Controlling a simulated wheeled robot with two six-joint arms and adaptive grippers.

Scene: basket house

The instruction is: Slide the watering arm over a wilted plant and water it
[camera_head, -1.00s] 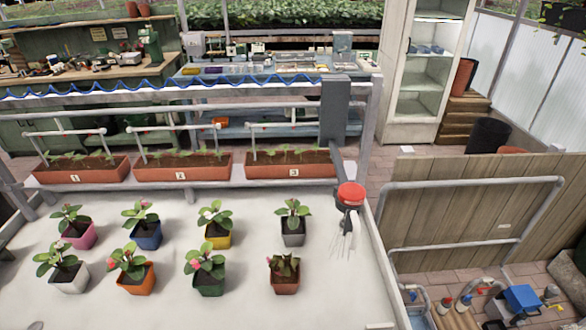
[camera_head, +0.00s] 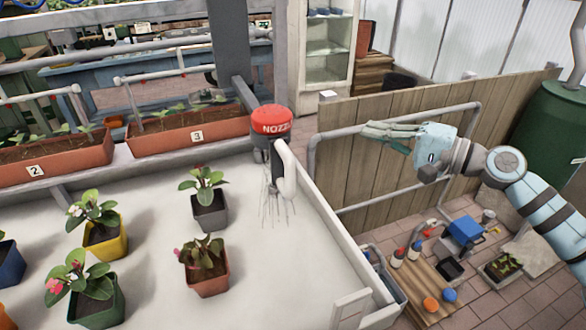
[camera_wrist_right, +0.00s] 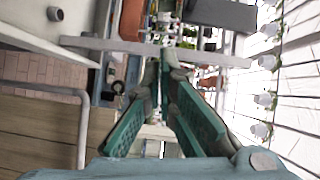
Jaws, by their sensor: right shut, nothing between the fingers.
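The watering arm hangs from a grey post at the right end of the white plant table (camera_head: 150,240). A drooping, wilted-looking plant in a terracotta pot (camera_head: 208,283) stands in front and to the left of the nozzle. A plant in a grey pot (camera_head: 210,213) stands behind it. My right gripper (camera_head: 368,128) is shut and empty, right of the nozzle and apart from it. Its fingers also show in the right wrist view (camera_wrist_right: 165,62). My left gripper is out of view.
More potted plants, in yellow (camera_head: 105,243) and green (camera_head: 100,306) pots, stand on the left. Numbered planter boxes (camera_head: 185,131) line the table's back. A wooden partition (camera_head: 410,112) with grey pipes stands behind my right gripper. Bottles and a blue box (camera_head: 465,228) are low on the right.

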